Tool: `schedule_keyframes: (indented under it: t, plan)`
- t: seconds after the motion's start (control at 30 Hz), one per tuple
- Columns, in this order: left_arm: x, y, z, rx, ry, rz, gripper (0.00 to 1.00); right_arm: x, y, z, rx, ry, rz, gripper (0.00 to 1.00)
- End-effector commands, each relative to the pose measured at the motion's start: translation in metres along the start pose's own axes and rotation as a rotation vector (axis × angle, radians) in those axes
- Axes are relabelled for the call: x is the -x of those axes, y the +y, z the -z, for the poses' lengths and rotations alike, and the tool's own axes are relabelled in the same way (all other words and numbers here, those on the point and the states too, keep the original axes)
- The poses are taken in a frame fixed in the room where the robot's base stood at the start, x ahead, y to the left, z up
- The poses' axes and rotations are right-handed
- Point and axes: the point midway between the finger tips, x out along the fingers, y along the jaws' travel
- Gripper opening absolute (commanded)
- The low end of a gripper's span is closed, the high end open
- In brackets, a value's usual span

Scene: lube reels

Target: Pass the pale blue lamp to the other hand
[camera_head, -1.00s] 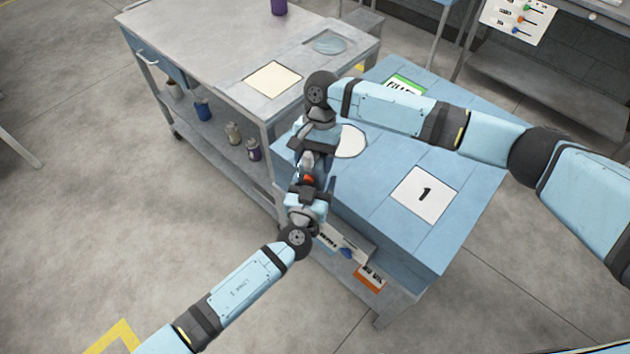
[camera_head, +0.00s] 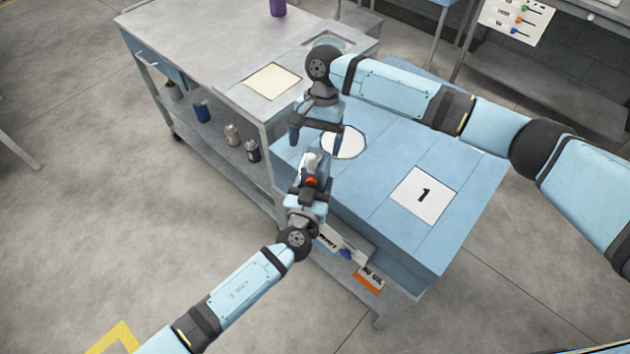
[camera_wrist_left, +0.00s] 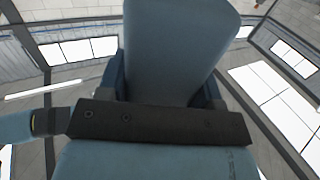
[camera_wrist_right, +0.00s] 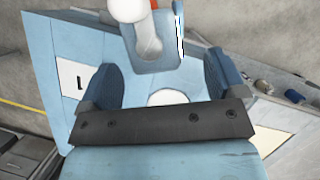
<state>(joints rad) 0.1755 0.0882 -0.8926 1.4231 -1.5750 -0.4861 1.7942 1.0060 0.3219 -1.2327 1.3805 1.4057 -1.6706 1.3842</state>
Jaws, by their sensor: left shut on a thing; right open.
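The pale blue lamp (camera_head: 322,170) is in my left gripper (camera_head: 311,188), beyond the near edge of the blue bench. It has a pale blue plate-like body with white and orange-red parts. In the left wrist view the lamp (camera_wrist_left: 180,45) is a broad blue face between the fingers. My right gripper (camera_head: 316,140) is open and empty, just above the lamp in the head view. In the right wrist view the lamp (camera_wrist_right: 150,62) lies ahead of and between the spread fingers, seemingly apart from them. My left fingertips are partly hidden.
The blue bench (camera_head: 375,200) carries a white disc (camera_head: 345,143) and a card marked 1 (camera_head: 423,194). A grey cart (camera_head: 215,45) with a cream square (camera_head: 272,80) stands behind left. Bottles sit on its lower shelf. A sign and an orange label hang at the bench front.

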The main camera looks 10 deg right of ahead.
Motion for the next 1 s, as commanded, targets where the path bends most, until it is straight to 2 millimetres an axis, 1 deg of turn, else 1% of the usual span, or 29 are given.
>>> schedule_keyframes:
  t: [0.03,0.2,0.3,0.43,0.53,0.67,0.77,0.8,0.9,0.97,1.0]
  plan:
    - [0.0,0.0,0.001,0.0,0.002,0.0,0.23,0.012,-0.001,0.0,0.0,0.002,0.003,0.89]
    - [0.0,0.0,0.001,0.0,0.002,0.0,0.23,0.044,-0.001,0.0,0.0,0.001,0.002,0.89]
    - [0.0,0.0,0.001,0.0,0.002,0.0,0.23,0.058,0.0,0.0,0.0,0.001,0.001,0.89]
    - [0.0,0.0,0.001,0.0,0.002,0.001,0.23,0.066,-0.001,0.0,0.005,0.001,0.006,0.89]
    - [0.0,0.0,0.001,0.0,0.002,0.001,0.23,0.059,-0.004,0.001,0.037,0.014,0.043,0.89]
    - [0.0,0.0,0.001,0.0,0.002,0.001,0.23,0.036,-0.016,0.006,0.15,0.081,0.181,0.89]
    - [0.0,0.0,0.001,0.0,0.002,0.001,0.23,0.017,-0.025,0.015,0.268,0.197,0.335,0.89]
    - [0.0,0.0,0.001,0.0,0.002,0.001,0.23,0.011,-0.026,0.02,0.315,0.261,0.396,0.89]
    - [0.0,0.0,0.001,0.0,0.002,0.0,0.23,0.001,-0.021,0.037,0.412,0.451,0.517,0.89]
    - [0.0,0.0,0.001,0.0,0.002,0.0,0.23,-0.004,-0.012,0.048,0.459,0.576,0.562,0.89]
    - [0.0,0.0,0.001,0.0,0.002,0.0,0.23,-0.007,-0.003,0.056,0.485,0.663,0.58,0.89]
